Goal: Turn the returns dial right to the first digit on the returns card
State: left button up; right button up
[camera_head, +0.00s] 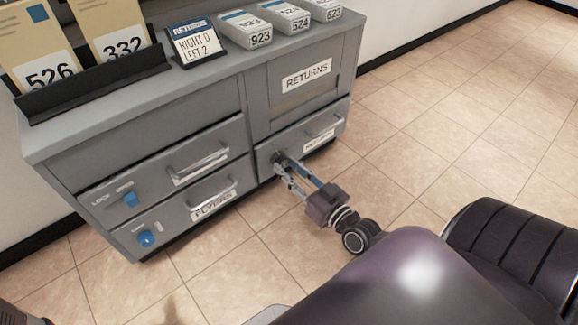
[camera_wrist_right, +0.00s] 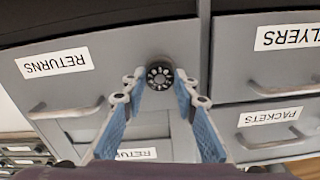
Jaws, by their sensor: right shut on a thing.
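The returns dial (camera_wrist_right: 159,74) is a small dark round knob with a ring of pale marks, on the front of the grey drawer labelled RETURNS (camera_wrist_right: 30,85). In the head view the dial (camera_head: 279,157) is mostly hidden by my fingertips. My right gripper (camera_head: 284,165) is shut on the dial from the front, and its blue fingers also show on either side of the dial in the wrist view (camera_wrist_right: 160,86). The returns card (camera_head: 197,42) stands upright on the cabinet top and reads "RIGHT 0 LEFT 2". My left gripper is not in view.
The grey cabinet (camera_head: 190,100) has drawer handles sticking out, including the returns drawer handle (camera_head: 320,134). Blue knobs (camera_head: 146,238) sit at its lower left. Envelopes (camera_head: 122,38) and numbered boxes (camera_head: 246,30) stand on top. The tiled floor (camera_head: 440,100) at right is clear.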

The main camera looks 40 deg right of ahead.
jog(key=m+p, duration=0.2)
jog(key=shift+r+m, duration=0.15)
jog(key=shift+m, duration=0.15)
jog(key=m+p, duration=0.2)
jog(key=m, duration=0.1)
jog(key=shift+m, duration=0.3)
jog(key=m+p, duration=0.1)
jog(key=m, duration=0.1)
jog(key=shift+m, duration=0.4)
jog(key=m+p, duration=0.1)
jog(key=m, duration=0.2)
jog(key=shift+m, duration=0.3)
jog(key=m, duration=0.2)
jog(key=shift+m, duration=0.3)
jog(key=m, duration=0.3)
jog(key=shift+f+m, duration=0.2)
jog(key=shift+m, duration=0.2)
jog(key=m, duration=0.3)
jog(key=shift+m+b, duration=0.3)
jog(key=shift+m, duration=1.8)
